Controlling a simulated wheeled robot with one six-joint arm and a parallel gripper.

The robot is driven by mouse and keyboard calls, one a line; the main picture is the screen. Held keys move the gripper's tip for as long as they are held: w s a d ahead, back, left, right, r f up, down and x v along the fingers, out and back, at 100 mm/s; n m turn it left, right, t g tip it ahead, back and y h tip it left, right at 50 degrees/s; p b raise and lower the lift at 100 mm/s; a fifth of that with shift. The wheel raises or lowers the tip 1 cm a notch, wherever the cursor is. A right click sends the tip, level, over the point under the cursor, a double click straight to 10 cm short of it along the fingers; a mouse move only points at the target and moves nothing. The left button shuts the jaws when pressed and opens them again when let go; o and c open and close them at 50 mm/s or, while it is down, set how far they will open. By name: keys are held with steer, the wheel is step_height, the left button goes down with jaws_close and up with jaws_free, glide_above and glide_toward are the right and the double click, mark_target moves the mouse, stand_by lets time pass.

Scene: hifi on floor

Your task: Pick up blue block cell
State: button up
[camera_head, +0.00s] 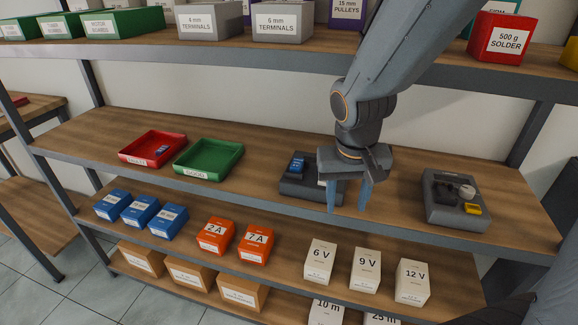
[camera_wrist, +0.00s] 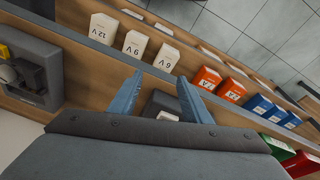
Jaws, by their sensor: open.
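A small blue block (camera_head: 297,164), which looks like the blue block cell, sits on a dark grey holder (camera_head: 296,188) on the middle shelf. Another small blue piece (camera_head: 163,150) lies in the red tray. My gripper (camera_head: 347,204) is open and empty, fingers pointing down, just right of the holder and partly covering its right side. In the wrist view my gripper's two blue-grey fingers (camera_wrist: 160,88) are spread apart, with part of a grey holder (camera_wrist: 163,104) showing between them. The blue block on the holder cannot be made out in the wrist view.
The red tray (camera_head: 136,155) and a green tray (camera_head: 192,169) stand left on the same shelf. A dark grey unit (camera_head: 439,207) with a yellow piece stands right. Blue, orange and white boxes fill the lower shelf. The upper shelf edge (camera_head: 255,54) runs above, behind my arm.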

mark_target(297, 163)
steer(key=w+a+r+m+t+h+b, duration=0.2)
steer(key=w+a+r+m+t, duration=0.15)
steer(key=w+a+r, duration=0.55)
steer(key=shift+t, duration=0.35)
steer(key=shift+w+a+f+p, duration=0.1)
steer(key=shift+w+f+p, duration=0.25)
steer(key=shift+w+f, duration=0.85)
steer(key=shift+w+f+p, duration=0.4)
steer(key=shift+w+f, duration=0.4)
steer(key=shift+f, duration=0.7)
steer(key=shift+w+a+f+p, duration=0.1)
steer(key=shift+w+f+p, duration=0.25)
steer(key=shift+w+f, duration=0.85)
steer(key=shift+s+f, duration=0.15)
steer(key=shift+s, duration=0.05)
jaws_close()
